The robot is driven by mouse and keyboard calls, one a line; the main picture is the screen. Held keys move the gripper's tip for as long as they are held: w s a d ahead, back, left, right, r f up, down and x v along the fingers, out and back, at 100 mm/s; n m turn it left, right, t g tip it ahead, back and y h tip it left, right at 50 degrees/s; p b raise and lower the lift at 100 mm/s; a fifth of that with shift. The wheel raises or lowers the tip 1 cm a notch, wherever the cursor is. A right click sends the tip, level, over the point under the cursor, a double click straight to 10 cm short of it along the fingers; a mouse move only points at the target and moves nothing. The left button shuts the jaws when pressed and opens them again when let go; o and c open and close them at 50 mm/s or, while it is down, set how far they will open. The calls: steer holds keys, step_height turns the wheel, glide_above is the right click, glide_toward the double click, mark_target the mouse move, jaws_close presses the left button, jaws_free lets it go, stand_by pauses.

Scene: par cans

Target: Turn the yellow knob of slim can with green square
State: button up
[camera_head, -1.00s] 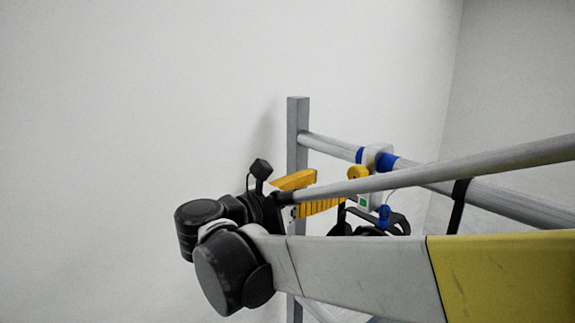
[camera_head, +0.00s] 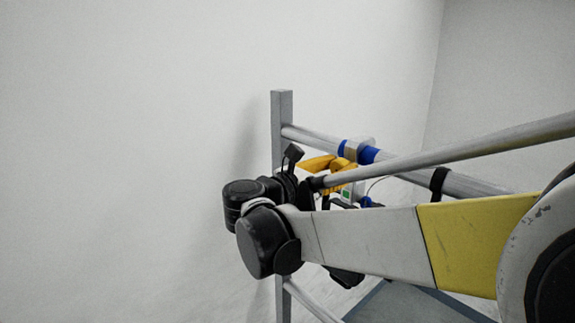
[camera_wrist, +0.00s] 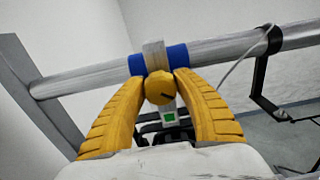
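The slim can is a pale fixture clamped to a horizontal metal rail. Its green square (camera_wrist: 169,115) shows in the wrist view and in the head view (camera_head: 346,194). Its yellow knob (camera_wrist: 159,88) faces my wrist camera, with a dark slot or mark on it; in the head view the knob (camera_head: 348,151) is partly covered. My gripper (camera_wrist: 160,76) has its two yellow ribbed fingers apart, one on each side of the knob. The fingertips are very close to the knob; I cannot tell whether they touch it.
Blue bands (camera_wrist: 137,65) flank the can's clamp on the rail (camera_wrist: 90,81). A grey upright post (camera_head: 282,115) stands left of the can. A black bracket (camera_wrist: 259,85) and a thin pale cable (camera_wrist: 236,67) hang to the right. Dark parts sit behind the can.

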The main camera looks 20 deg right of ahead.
steer(key=c, duration=0.4)
steer(key=shift+m, duration=0.4)
